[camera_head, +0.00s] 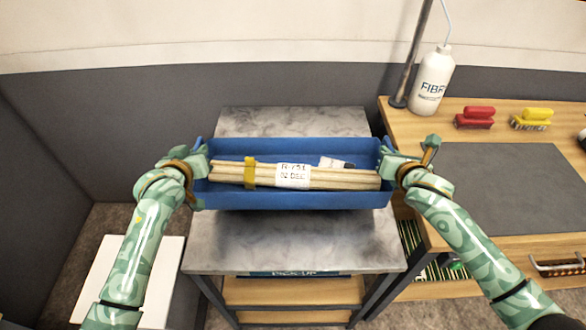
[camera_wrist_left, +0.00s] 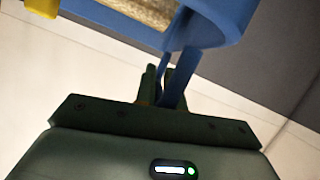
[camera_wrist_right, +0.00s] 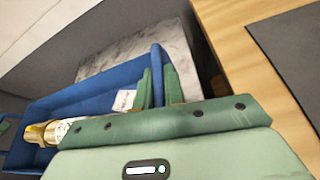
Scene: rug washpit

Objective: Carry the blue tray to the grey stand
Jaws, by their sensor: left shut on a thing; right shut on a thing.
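The blue tray (camera_head: 290,201) is level, over the marble-grey top of the stand (camera_head: 300,240), which carries a "PICK-UP" sign on its front. I cannot tell whether the tray touches the top. My left gripper (camera_head: 199,163) is shut on the tray's left end; the left wrist view shows its fingers (camera_wrist_left: 165,88) on the blue rim. My right gripper (camera_head: 388,162) is shut on the right end; its fingers (camera_wrist_right: 158,88) grip the rim in the right wrist view. In the tray lies a pale bundle (camera_head: 340,178) with a yellow band and a written label.
A wooden bench (camera_head: 400,125) stands close on the right, with a white bottle (camera_head: 432,80), a red brush (camera_head: 475,117), a yellow brush (camera_head: 532,118) and a dark mat (camera_head: 510,180). A metal post (camera_head: 412,55) rises at its corner. A grey wall (camera_head: 290,90) is behind the stand.

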